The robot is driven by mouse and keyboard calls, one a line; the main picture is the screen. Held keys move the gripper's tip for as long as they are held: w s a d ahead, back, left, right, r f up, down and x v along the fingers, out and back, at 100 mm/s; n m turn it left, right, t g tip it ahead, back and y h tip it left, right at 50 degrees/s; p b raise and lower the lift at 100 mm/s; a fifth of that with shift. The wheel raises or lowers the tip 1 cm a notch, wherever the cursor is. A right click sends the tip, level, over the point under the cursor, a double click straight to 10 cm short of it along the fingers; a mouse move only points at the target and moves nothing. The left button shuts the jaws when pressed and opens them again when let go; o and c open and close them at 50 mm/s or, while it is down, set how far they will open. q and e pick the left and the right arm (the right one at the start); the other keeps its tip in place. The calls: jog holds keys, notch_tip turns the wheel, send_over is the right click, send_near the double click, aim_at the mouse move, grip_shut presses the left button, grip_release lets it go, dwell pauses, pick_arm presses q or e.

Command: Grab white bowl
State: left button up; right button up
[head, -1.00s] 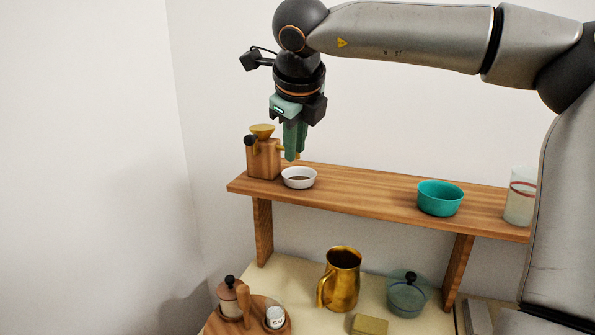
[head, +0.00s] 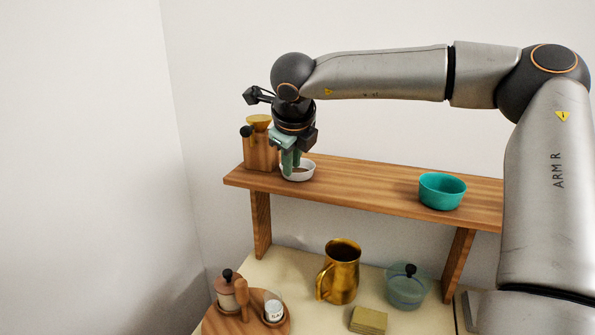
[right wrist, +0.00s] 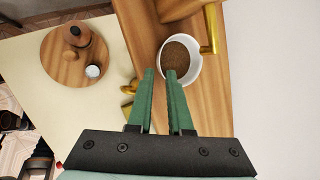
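The white bowl (head: 306,172) with brown contents stands upright on the wooden shelf, near its left end. It also shows in the right wrist view (right wrist: 194,72). My right gripper (head: 290,171) points down at the bowl's near left side. In the right wrist view its two green fingers (right wrist: 160,73) are a small gap apart, with the bowl's rim between their tips, one over the inside and one outside. Whether they touch the rim cannot be told. My left gripper is not in view.
A wooden grinder (head: 259,150) with a brass top stands close left of the bowl. A teal bowl (head: 441,192) is farther right on the shelf (head: 370,188). Below are a brass pitcher (head: 341,275), a lidded glass pot (head: 407,290) and a round wooden board (head: 275,325) with jars.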

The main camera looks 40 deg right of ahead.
aim_at(298, 170)
jog(key=shift+x, duration=1.45)
grip_shut()
jog(key=shift+r, duration=0.1)
